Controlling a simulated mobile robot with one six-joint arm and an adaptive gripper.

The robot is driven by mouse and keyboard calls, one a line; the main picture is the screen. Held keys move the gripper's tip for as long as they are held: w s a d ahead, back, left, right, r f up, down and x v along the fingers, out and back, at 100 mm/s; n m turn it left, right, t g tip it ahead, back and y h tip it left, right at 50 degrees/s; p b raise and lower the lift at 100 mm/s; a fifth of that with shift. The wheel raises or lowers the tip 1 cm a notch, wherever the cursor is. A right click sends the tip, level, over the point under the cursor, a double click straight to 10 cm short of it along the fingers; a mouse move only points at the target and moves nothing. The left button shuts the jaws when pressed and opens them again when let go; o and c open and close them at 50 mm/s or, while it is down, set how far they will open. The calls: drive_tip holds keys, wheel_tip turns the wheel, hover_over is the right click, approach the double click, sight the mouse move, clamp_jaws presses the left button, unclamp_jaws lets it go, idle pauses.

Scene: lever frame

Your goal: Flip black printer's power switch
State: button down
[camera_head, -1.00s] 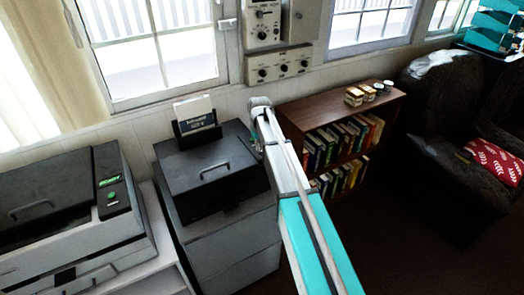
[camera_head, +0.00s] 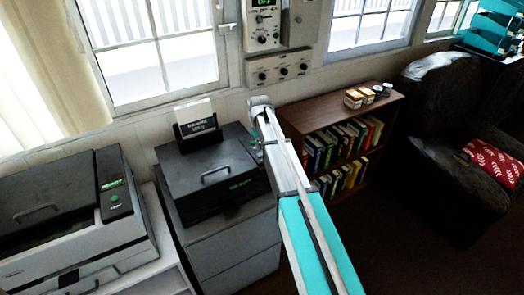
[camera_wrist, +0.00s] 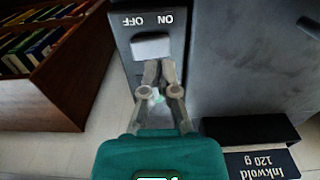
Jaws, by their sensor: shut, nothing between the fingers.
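The black printer (camera_head: 205,176) sits on a grey cabinet in the head view, and green lettering (camera_head: 240,184) is lit on its front. Its dark casing fills the upper right of the wrist view (camera_wrist: 250,70). There, a white rocker switch (camera_wrist: 150,46) sits on a grey panel, with ON and OFF printed upside down above it. My gripper (camera_wrist: 159,66) is shut and empty, its fingertips at the lower right edge of the rocker. I cannot tell whether they touch. In the head view my gripper (camera_head: 260,108) is beside the printer's right side, its tips hidden.
A light grey printer (camera_head: 75,215) stands at left. A wooden bookshelf (camera_head: 340,110) is right of my arm, with small boxes on top. A wall control panel (camera_head: 279,68) hangs above. A dark armchair (camera_head: 440,150) is at right.

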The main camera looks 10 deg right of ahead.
sight(259, 154)
drive_tip(key=shift+r+p, duration=2)
drive_tip(key=shift+r, duration=0.2)
drive_tip(key=s+f+m+b, duration=0.1)
drive_tip(key=s+f+b, duration=0.2)
drive_tip(key=s, duration=1.1)
drive_tip(key=s+f+m+b, duration=0.2)
drive_tip(key=s+f+b, duration=0.1)
drive_tip(key=s, duration=1.2)
drive_tip(key=shift+d+m, duration=0.15)
drive_tip(key=shift+m, duration=0.15)
drive_tip(key=shift+s, duration=0.1)
